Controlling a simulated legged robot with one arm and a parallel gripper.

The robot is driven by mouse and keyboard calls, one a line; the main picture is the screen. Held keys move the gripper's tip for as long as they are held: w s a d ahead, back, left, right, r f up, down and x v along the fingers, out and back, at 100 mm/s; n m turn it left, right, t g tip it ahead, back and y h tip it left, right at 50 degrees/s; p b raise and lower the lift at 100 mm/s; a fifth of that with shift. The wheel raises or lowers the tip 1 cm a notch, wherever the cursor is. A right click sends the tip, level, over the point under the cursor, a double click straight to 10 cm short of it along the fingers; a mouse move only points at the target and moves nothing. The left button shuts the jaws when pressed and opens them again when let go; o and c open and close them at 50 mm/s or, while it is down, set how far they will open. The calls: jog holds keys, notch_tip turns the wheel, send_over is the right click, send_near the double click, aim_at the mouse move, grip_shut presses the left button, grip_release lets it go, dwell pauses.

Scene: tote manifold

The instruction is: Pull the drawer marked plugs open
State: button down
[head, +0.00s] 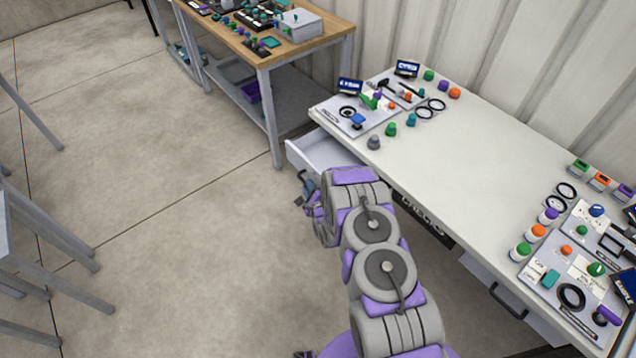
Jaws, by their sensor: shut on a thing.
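A white drawer (316,150) sticks out from under the far left end of the white workbench (478,150). It is partly open, and the inside that shows looks empty. My gripper (305,188) is at the front of this drawer, shut on its handle. My arm hides the handle and most of the drawer front, so no plugs marking can be read there. A dark label plate (422,219) with white lettering, partly hidden by my arm, is under the bench edge further right. Another drawer handle (508,301) is at the lower right.
The bench top holds grey boards with small parts, bottles and rings at its left (356,112) and right (575,275) ends. A wooden-topped table (318,50) stands behind. Metal frame legs (45,225) are at left. The floor (150,200) between is clear.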

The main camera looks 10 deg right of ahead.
jog(key=shift+s+a+f, duration=0.1)
jog(key=shift+s+a, duration=0.25)
jog(key=shift+a, duration=0.25)
jog(key=shift+s+a+f, duration=0.1)
jog(key=shift+s+a, duration=0.25)
jog(key=shift+a, duration=0.2)
jog(key=c, duration=1.3)
grip_release()
jog(key=shift+d, duration=0.25)
jog(key=shift+c, duration=0.2)
jog(key=shift+o, duration=1.1)
jog(key=shift+w+r, duration=0.1)
jog(key=shift+a, duration=0.35)
jog(key=p+v, duration=0.4)
jog(key=v, duration=1.3)
jog(key=shift+r, duration=0.15)
